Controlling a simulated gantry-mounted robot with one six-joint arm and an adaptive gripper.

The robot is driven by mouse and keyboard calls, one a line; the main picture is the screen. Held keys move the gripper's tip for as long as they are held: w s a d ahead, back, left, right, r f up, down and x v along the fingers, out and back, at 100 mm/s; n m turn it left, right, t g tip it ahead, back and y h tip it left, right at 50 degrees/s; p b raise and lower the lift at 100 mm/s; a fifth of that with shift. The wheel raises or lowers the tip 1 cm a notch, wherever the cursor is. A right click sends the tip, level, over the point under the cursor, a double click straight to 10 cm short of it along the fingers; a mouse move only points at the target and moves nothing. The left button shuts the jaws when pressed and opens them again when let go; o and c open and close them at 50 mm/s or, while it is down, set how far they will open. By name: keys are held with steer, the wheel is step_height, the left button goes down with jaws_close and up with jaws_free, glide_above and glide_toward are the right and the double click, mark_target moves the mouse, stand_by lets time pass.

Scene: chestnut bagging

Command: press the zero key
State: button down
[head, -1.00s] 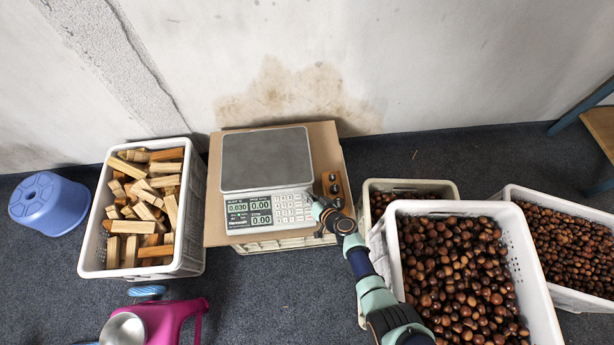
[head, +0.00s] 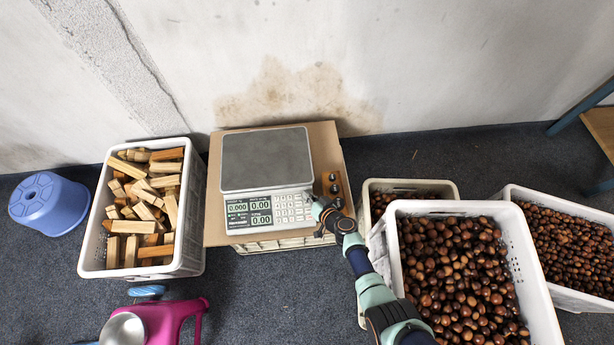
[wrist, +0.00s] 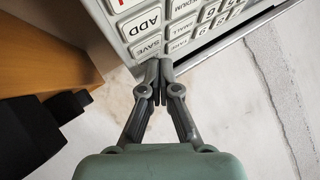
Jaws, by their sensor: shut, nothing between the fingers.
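The weighing scale (head: 267,171) has a grey pan and a front panel with a white keypad (head: 290,209). Its upper-left display (head: 237,208) reads 0.000, and the other windows read 0.00. My gripper (head: 313,199) is at the right end of the keypad with its fingers shut and empty. In the wrist view, the closed fingertips (wrist: 160,64) are at the panel's edge, close to the SAVE key (wrist: 146,46). I cannot tell if they touch a key. The ADD key (wrist: 140,22) shows beyond. I cannot make out which key is the zero key; the fingertips hide part of the panel.
A wooden block with dark weights (head: 335,189) stands right of the scale on the cardboard (head: 222,233). Crates of chestnuts (head: 390,235) stand to the right. A crate of wood pieces (head: 97,240) is on the left.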

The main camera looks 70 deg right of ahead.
steer(key=shift+s+a+r+p, duration=0.15)
steer(key=shift+a+r+p, duration=0.1)
steer(key=shift+r+p, duration=0.4)
steer(key=shift+r, duration=0.1)
steer(key=r+p, duration=0.1)
steer(key=a+r+p, duration=0.1)
steer(key=r+p, duration=0.2)
steer(key=r, duration=0.1)
steer(key=shift+s+a, duration=0.2)
steer(key=shift+s, duration=0.1)
steer(key=shift+f, duration=0.15)
stand_by(1.5)
